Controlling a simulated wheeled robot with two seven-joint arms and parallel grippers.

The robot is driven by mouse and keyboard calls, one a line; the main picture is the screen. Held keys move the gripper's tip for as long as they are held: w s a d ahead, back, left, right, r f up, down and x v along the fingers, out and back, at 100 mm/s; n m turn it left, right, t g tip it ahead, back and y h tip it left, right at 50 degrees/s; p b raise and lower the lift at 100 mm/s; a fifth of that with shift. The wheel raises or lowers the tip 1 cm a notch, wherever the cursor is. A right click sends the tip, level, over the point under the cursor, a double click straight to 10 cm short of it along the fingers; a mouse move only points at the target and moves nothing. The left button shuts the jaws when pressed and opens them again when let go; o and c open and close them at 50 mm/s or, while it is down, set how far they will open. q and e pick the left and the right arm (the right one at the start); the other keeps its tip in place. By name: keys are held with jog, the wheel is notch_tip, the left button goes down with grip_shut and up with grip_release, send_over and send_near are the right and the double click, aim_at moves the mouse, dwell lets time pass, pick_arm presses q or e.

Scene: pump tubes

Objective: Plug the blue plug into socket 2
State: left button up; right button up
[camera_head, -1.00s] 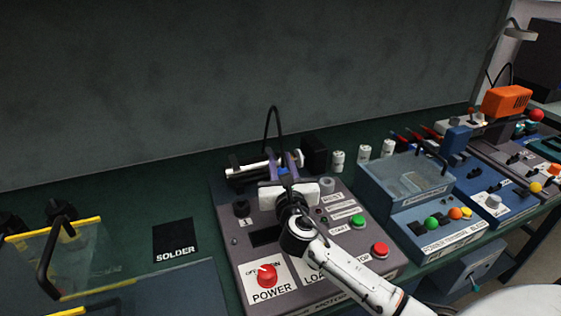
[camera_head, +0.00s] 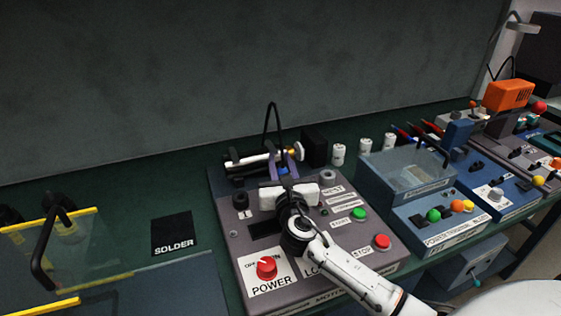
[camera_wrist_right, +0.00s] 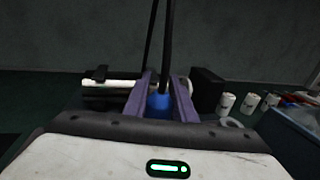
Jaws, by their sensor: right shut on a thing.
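My right gripper (camera_head: 288,170) has purple fingers and is over the back part of the grey panel box (camera_head: 235,265). In the right wrist view its fingers are shut on the blue plug (camera_wrist_right: 159,104), with a black cable (camera_wrist_right: 168,45) rising from it. The plug's lower end is hidden by the hand. A black round socket (camera_head: 240,201) sits on the panel left of the hand, with a label under it. A grey ring-shaped socket (camera_head: 328,177) sits right of the hand and also shows in the wrist view (camera_wrist_right: 232,123). I cannot read the ring's number. My left gripper is out of view.
A black-and-white cylinder assembly (camera_head: 250,161) and a black block (camera_head: 314,149) stand behind the hand. A red power knob (camera_head: 266,268), green button (camera_head: 359,214) and red button (camera_head: 382,241) are on the panel. A blue box (camera_head: 405,185) stands at right.

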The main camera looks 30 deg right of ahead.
jog(key=shift+f, duration=0.45)
jog(key=o, duration=1.1)
jog(key=v, duration=1)
jog(key=shift+s+a, duration=0.15)
jog(key=shift+a, duration=0.05)
jog(key=shift+r, duration=0.1)
